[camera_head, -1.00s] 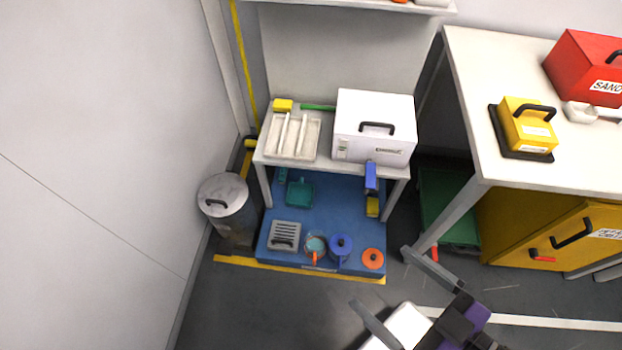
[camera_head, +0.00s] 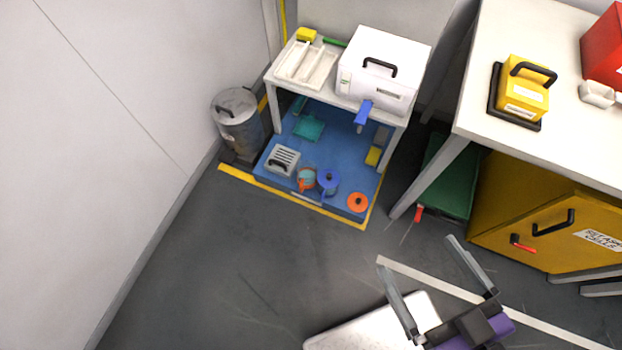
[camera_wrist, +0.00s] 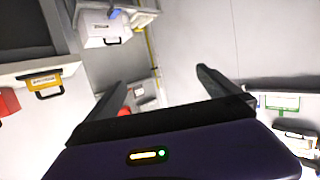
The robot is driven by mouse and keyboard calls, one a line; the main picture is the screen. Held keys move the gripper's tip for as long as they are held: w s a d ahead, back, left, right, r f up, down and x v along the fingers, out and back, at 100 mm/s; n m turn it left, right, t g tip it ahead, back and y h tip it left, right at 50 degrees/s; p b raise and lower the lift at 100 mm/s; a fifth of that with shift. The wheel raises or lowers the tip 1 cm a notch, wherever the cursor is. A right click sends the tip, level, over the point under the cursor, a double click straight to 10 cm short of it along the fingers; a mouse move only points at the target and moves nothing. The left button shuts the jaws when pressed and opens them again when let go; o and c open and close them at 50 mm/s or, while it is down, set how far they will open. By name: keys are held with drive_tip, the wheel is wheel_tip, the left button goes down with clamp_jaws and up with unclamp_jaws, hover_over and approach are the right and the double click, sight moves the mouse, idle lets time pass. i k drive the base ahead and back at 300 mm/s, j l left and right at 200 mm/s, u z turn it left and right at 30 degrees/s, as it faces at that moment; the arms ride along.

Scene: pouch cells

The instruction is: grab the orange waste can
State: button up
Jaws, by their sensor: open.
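A round orange can (camera_head: 357,202) with a dark knob on top stands on the blue platform (camera_head: 340,206), near its front right corner. It is the only mostly orange can I see. In the wrist view a small red patch (camera_wrist: 124,111) shows by the left finger; I cannot tell what it is. My gripper (camera_head: 417,250) is open and empty, in front and to the right of the orange can in the head view, apart from it. Its spread fingers also show in the wrist view (camera_wrist: 160,80).
A blue can (camera_head: 328,182), an orange-and-teal vessel (camera_head: 306,179) and a grey slotted box (camera_head: 283,160) stand beside the can. A white table (camera_head: 342,98) overhangs the platform's rear. A grey bin (camera_head: 237,120) is left, a yellow cabinet (camera_head: 500,230) right.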

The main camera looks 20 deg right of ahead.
sight(306, 169)
drive_tip(key=i+j+u, duration=0.1)
drive_tip(key=i+j, duration=1.2)
drive_tip(key=i, duration=0.25)
drive_tip(key=j+u, duration=0.05)
